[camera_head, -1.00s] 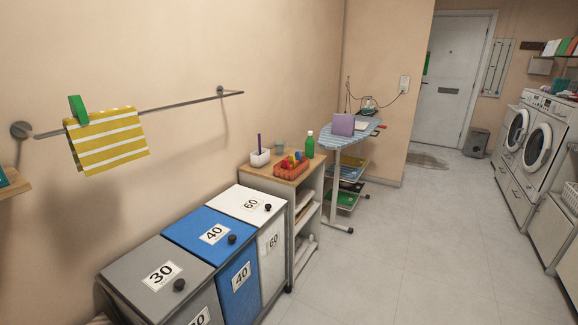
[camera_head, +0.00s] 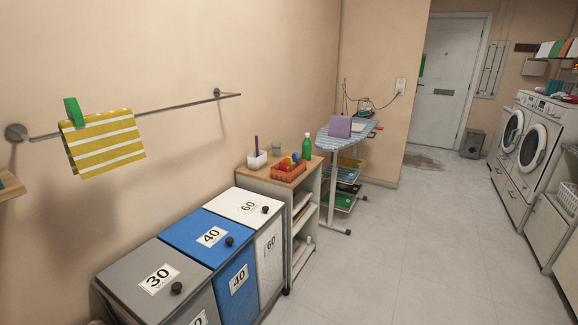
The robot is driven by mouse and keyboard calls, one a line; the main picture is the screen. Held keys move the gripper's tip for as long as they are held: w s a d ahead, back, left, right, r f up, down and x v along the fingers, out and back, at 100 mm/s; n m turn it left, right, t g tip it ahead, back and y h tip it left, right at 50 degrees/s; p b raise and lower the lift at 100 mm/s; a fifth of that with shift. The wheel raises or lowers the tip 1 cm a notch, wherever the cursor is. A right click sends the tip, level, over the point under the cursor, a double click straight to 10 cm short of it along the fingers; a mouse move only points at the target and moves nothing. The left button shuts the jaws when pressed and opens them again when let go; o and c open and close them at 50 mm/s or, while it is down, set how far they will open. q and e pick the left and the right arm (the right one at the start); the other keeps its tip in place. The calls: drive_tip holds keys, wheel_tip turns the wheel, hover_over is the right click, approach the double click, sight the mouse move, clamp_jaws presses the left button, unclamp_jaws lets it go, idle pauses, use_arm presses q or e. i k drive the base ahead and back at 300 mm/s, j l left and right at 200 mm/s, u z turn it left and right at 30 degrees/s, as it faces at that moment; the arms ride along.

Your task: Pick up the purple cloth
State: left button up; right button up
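Neither of my grippers shows in the head view.
Grey, blue and white laundry bins (camera_head: 208,237) marked 30, 40 and 60 line the left wall. Washing machines (camera_head: 531,146) stand at the right. The tiled floor (camera_head: 415,235) between is clear.

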sight(341, 128)
drive_tip(key=i+l+z, duration=0.3)
drive_tip(key=i, duration=0.35)
drive_tip(key=i+l+z, duration=0.25)
drive_tip(key=i, duration=0.4)
drive_tip(key=i+z, duration=0.3)
drive_tip(key=i, duration=0.4)
